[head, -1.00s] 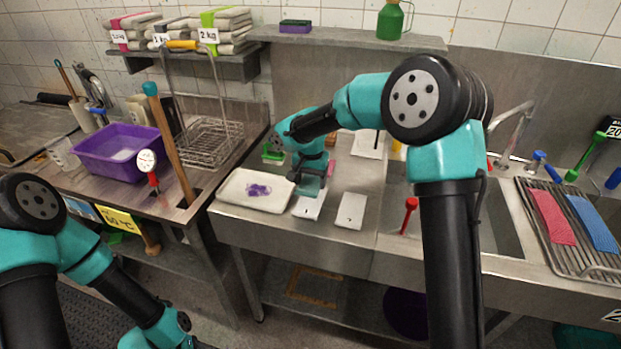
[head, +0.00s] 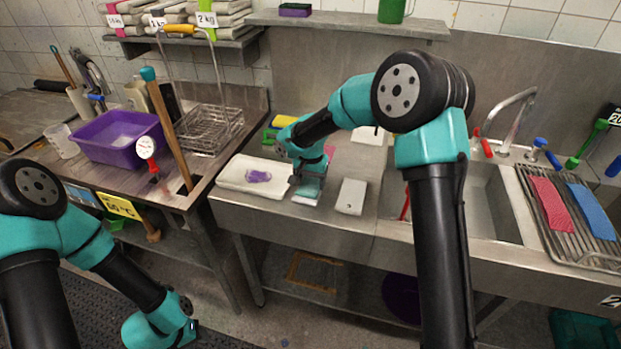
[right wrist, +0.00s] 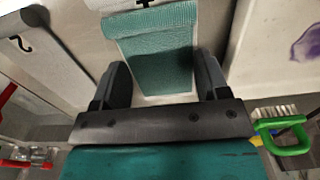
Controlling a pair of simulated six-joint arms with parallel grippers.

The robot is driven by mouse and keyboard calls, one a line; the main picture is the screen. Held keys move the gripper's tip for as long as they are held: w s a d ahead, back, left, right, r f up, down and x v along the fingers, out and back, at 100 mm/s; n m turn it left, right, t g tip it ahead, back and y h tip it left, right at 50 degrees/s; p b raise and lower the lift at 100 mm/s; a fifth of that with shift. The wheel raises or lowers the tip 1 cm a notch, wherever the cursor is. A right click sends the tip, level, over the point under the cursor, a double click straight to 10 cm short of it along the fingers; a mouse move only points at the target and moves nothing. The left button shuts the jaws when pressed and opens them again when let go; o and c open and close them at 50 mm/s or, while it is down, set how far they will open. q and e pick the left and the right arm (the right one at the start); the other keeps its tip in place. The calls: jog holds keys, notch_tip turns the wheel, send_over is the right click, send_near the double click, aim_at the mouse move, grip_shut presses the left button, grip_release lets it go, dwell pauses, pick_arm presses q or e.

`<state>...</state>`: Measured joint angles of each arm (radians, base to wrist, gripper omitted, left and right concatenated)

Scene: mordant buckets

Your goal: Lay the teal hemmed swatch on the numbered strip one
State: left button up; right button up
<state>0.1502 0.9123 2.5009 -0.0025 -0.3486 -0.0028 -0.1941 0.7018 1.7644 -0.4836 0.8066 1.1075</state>
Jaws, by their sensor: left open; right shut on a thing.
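The teal hemmed swatch (right wrist: 155,55) is pinched in my right gripper (right wrist: 160,85), which is shut on it; in the head view the right gripper (head: 307,184) is low over the front worktop. The swatch lies along a white numbered strip (right wrist: 168,99), whose edges show around it; the upside-down figure at the top is partly cut off and looks like a 1. The front end of this strip (head: 304,201) shows below the gripper. Whether the swatch rests fully flat is hard to tell. My left gripper (head: 192,328) is low at the bottom left, empty, its jaws hardly visible.
Strip two (head: 351,197) lies to the right of the gripper. A green brush (right wrist: 285,135) and a pink piece (head: 329,152) are behind. The sink (head: 465,200) is further right.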

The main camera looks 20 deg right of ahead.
jog(key=o, duration=1)
jog(key=shift+r, duration=0.1)
notch_tip(320, 180, up, 17)
jog(key=shift+r, duration=0.15)
dwell(0.4)
